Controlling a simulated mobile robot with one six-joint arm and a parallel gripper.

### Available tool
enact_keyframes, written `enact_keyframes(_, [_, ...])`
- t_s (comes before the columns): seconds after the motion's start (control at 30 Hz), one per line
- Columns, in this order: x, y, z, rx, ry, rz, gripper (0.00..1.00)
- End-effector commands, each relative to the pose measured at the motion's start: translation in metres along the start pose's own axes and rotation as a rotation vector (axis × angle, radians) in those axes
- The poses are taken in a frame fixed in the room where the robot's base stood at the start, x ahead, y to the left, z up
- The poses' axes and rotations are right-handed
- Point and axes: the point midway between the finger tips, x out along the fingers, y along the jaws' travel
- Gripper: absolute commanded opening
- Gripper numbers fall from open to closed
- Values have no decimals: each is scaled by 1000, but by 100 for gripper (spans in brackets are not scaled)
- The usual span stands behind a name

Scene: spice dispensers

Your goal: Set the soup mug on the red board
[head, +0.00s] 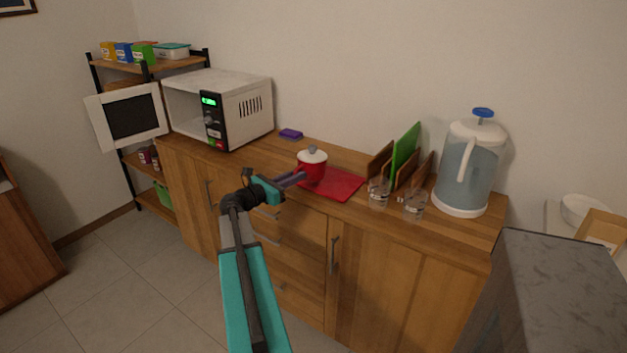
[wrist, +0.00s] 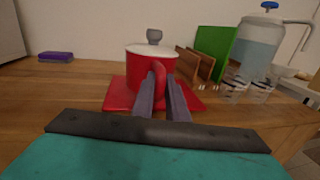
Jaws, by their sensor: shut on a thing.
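The soup mug (head: 311,168) is red with a white lid and a grey knob. It is upright over the red board (head: 343,186) on the wooden counter; whether it touches the board I cannot tell for sure. In the wrist view the mug (wrist: 146,67) also appears over the red board (wrist: 118,92), with its handle towards me. My gripper (head: 300,178) reaches in from the left in the head view. Its fingers (wrist: 162,100) are shut on the mug's red handle in the wrist view. The fingers hide part of the handle and board.
A microwave (head: 245,108) with its door open stands at the left of the counter. A purple item (head: 291,134) lies behind the mug. To the right are clear glasses (head: 414,205), upright boards (head: 405,150) and a water dispenser (head: 467,167). The counter left of the mug is bare.

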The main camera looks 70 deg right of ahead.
Motion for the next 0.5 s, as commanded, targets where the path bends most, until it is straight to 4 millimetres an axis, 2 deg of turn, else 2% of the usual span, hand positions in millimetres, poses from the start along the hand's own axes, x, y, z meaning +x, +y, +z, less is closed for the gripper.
enact_keyframes(0.1, [21,-4,0,-1,-4,-2,0])
enact_keyframes(0.3, [48,-9,-2,-2,-4,-1,0])
enact_keyframes(0.5, [57,-11,-4,-1,-4,1,0])
